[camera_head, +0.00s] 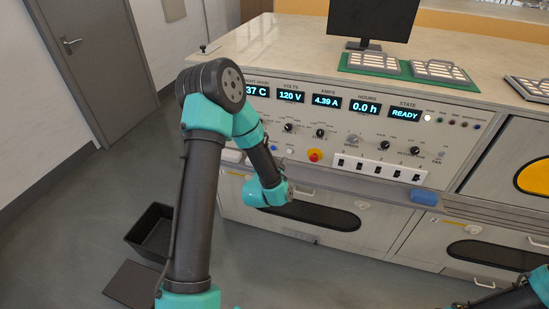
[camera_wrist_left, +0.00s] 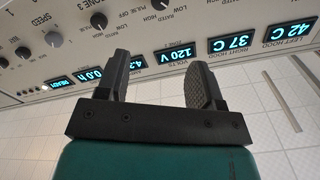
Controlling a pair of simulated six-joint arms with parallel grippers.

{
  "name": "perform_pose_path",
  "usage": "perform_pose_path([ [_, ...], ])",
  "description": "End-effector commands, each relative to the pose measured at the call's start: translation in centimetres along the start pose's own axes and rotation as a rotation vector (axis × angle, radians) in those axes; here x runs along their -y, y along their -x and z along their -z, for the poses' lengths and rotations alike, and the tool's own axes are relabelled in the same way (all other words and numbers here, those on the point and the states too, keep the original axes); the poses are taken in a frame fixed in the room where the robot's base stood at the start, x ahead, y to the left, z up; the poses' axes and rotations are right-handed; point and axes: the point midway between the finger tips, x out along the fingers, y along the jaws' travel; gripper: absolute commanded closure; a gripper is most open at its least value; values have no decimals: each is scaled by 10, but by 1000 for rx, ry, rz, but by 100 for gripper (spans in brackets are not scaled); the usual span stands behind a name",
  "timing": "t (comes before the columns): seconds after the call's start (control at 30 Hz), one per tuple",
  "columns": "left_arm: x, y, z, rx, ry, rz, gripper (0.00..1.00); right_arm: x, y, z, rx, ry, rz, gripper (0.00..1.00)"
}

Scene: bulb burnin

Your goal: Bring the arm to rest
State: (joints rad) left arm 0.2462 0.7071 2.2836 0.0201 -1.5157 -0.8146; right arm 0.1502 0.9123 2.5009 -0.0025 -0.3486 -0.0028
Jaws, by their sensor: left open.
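My left arm (camera_head: 197,200) rises from the lower left in the head view and bends over at a high elbow. Its forearm and teal wrist hang down in front of the control panel (camera_head: 340,140). In the left wrist view my left gripper (camera_wrist_left: 157,78) is open, with two dark fingers apart and nothing between them. The panel shows upside down behind them. The gripper's fingers cannot be made out in the head view. Only part of my right arm (camera_head: 510,298) shows at the bottom right edge; its gripper is out of view.
The panel's displays (camera_head: 327,102) include 120 V, 4.39 A, 0.0 h and READY. A red button (camera_head: 314,155) and white switch strip (camera_head: 379,168) sit below. Bulb trays (camera_head: 440,72) and a monitor (camera_head: 372,18) stand on the counter. A black bin (camera_head: 152,233) stands on the floor.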

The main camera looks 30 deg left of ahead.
Motion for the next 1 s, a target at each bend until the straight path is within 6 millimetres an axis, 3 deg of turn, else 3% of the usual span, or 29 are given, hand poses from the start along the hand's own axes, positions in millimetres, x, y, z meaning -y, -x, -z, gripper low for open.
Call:
perform_pose_path([
  [0.43,0,0,0,1,1,-1,39,0,0,0,0,0,0,63],
  [0.57,-10,3,-7,30,22,-37,39,0,0,0,0,0,0,63],
  [0.77,-60,25,-41,206,145,-219,39,0,0,0,0,0,0,63],
  [1.0,-139,97,-97,602,351,-499,39,0,0,0,0,0,0,63],
])
